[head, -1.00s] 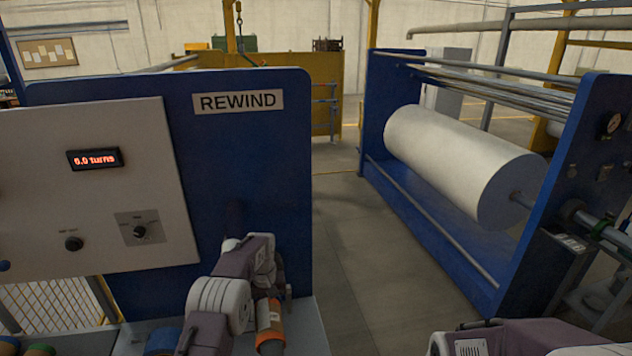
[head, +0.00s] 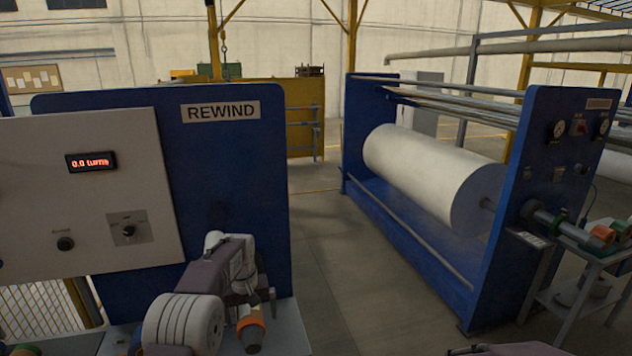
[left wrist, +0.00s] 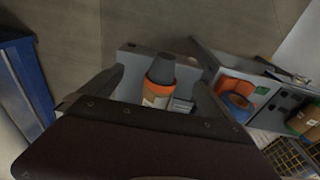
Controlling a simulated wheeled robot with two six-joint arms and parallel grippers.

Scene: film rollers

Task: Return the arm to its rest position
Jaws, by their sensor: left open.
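My left gripper (head: 254,298) is at the lower middle of the head view, in front of the blue REWIND panel. In the left wrist view its two fingers (left wrist: 158,78) are spread apart. An orange tool with a dark grey cone end (head: 250,332) is just below the gripper in the head view. In the left wrist view the tool (left wrist: 157,88) shows between the fingers, with a pale label, over a light grey ledge; I cannot tell whether it touches them.
The blue REWIND panel (head: 225,170) stands close behind my left arm, with a grey control box (head: 90,215) reading 0.0 turns. A blue stand with a large white roll (head: 435,175) is at the right, beside a small grey table (head: 590,265). Floor between is clear.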

